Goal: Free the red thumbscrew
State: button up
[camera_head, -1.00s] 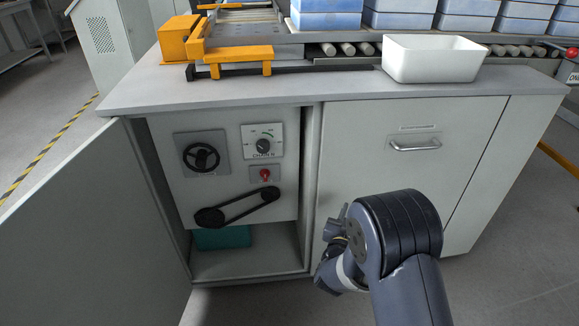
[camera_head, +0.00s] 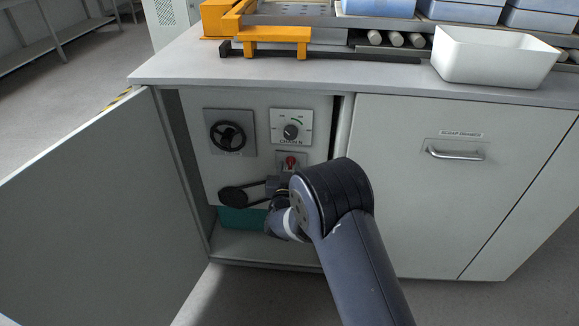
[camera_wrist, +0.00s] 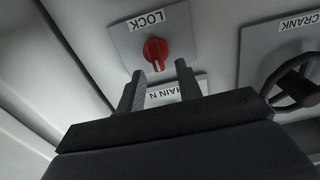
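The red thumbscrew (camera_head: 290,162) sits on a small grey plate on the cabinet's inner panel. In the wrist view the red thumbscrew (camera_wrist: 155,50) shows on a plate labelled LOCK, with its grip roughly upright in the picture. My gripper (camera_wrist: 159,69) is open, with its two fingers apart and nothing held. The thumbscrew shows just past the fingertips, roughly centred between them; I cannot tell whether they overlap it in depth. In the head view my gripper (camera_head: 279,186) is just below the thumbscrew, partly hidden by my wrist.
A chain dial (camera_head: 291,131) is above the thumbscrew, and a black crank handwheel (camera_head: 227,136) is to its left. The open cabinet door (camera_head: 95,215) stands at left. A scrap drawer handle (camera_head: 455,154) is at right.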

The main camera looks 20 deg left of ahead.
aim_at(291, 163)
jog(key=shift+x, duration=1.2)
jog(key=shift+c, duration=0.2)
jog(key=shift+d, duration=0.1)
jog(key=c, duration=0.6)
